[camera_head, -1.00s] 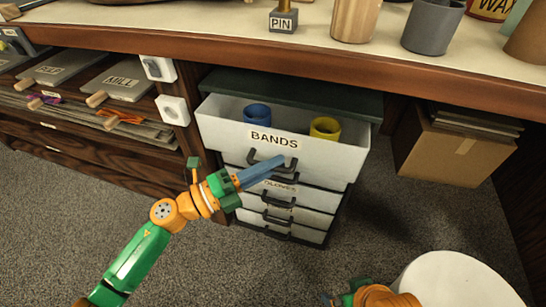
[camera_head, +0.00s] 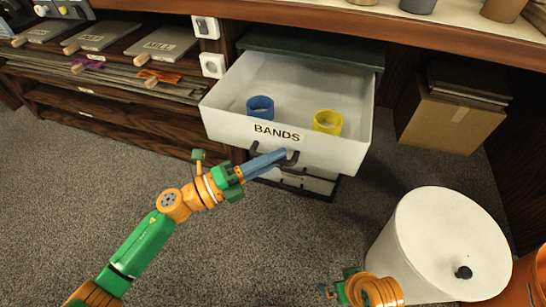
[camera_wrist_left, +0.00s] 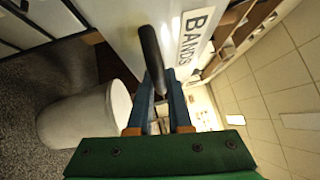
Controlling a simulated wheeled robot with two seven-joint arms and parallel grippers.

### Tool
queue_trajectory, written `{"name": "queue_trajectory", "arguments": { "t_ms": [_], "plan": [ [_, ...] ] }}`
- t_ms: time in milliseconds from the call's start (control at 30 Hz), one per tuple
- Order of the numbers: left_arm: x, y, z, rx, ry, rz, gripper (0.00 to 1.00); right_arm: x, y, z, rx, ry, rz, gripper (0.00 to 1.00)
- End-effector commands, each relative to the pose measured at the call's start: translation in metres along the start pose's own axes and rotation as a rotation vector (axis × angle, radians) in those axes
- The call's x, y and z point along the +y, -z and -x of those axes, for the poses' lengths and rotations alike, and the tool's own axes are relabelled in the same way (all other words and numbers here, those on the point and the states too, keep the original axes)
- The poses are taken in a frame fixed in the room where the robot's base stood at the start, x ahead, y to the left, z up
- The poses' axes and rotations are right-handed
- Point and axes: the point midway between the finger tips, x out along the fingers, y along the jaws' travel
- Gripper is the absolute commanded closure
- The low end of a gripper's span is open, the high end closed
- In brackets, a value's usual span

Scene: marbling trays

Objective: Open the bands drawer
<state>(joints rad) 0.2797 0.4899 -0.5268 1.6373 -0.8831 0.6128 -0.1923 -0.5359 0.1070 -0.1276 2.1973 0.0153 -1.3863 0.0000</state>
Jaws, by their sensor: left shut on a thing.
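The white bands drawer (camera_head: 350,157) is pulled well out of its cabinet, and its "BANDS" label (camera_head: 277,132) faces front. A blue ring-shaped roll (camera_head: 260,107) and a yellow one (camera_head: 327,122) are inside it. My left gripper (camera_head: 284,156) is shut on the drawer's dark handle, below the label. In the left wrist view, the handle (camera_wrist_left: 152,58) runs between the blue fingers (camera_wrist_left: 160,102). My right gripper (camera_head: 334,291) is at the bottom of the head view, away from the drawer; its jaws are too small to read.
A white lidded bin (camera_head: 440,240) stands at the lower right, near my right arm. A cardboard box (camera_head: 448,119) is under the counter on the right. Shelves with wooden-handled boards (camera_head: 168,43) are at the left. The carpet in front is clear.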

Motion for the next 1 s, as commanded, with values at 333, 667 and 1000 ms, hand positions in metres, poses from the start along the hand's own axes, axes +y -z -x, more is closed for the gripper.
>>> {"name": "queue_trajectory", "arguments": {
  "t_ms": [333, 667, 1000],
  "plan": [
    [0.0, 0.0, 0.0, 0.0, 0.0, -0.001, 1.0, 0.0, 0.001, -0.001, 0.003, 0.0, -0.001, 0.0],
    [0.0, 0.0, 0.0, 0.0, 0.0, 0.0, 0.53, 0.0, 0.001, -0.001, 0.003, 0.0, -0.001, 0.0],
    [0.001, 0.0, 0.026, -0.002, -0.005, 0.001, 0.53, 0.0, 0.002, 0.0, 0.007, 0.0, 0.0, 0.0]
  ]
}}
